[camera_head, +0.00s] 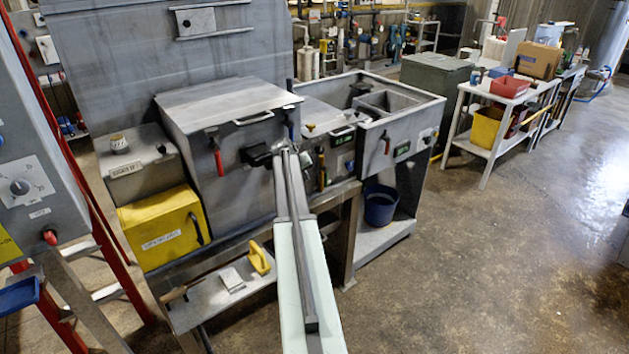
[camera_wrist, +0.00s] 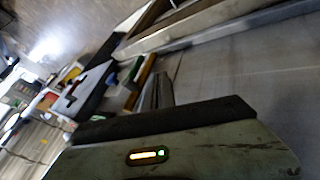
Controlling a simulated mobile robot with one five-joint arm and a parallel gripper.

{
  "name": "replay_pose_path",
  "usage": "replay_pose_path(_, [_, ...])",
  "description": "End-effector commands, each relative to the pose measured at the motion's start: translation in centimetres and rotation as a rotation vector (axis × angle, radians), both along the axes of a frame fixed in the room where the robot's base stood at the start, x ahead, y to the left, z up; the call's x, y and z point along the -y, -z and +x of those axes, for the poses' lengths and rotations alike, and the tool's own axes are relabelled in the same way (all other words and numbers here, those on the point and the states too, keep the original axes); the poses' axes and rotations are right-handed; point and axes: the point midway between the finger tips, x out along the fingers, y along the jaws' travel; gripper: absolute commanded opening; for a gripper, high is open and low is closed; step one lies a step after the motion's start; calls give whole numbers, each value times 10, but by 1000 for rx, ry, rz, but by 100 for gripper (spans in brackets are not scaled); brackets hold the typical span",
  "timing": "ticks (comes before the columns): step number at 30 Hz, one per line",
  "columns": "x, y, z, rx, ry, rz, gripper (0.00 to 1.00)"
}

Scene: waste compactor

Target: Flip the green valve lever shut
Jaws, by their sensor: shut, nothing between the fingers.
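No green lever is clear in the head view, where my arm covers part of the machine front.
A red handle (camera_head: 218,160) hangs on the front of the grey cabinet (camera_head: 230,105). A yellow box (camera_head: 162,228) is at the left. A blue bucket (camera_head: 380,205) stands under the sink unit. A low shelf (camera_head: 205,305) holds a yellow-handled tool. The floor at right is clear.

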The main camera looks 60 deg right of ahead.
Motion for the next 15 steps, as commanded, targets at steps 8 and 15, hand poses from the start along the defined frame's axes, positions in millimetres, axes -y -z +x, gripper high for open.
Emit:
replay_pose_path(8, [26,41,4,1,1,0,0])
replay_pose_path(15, [59,84,9,0,4,-1,0])
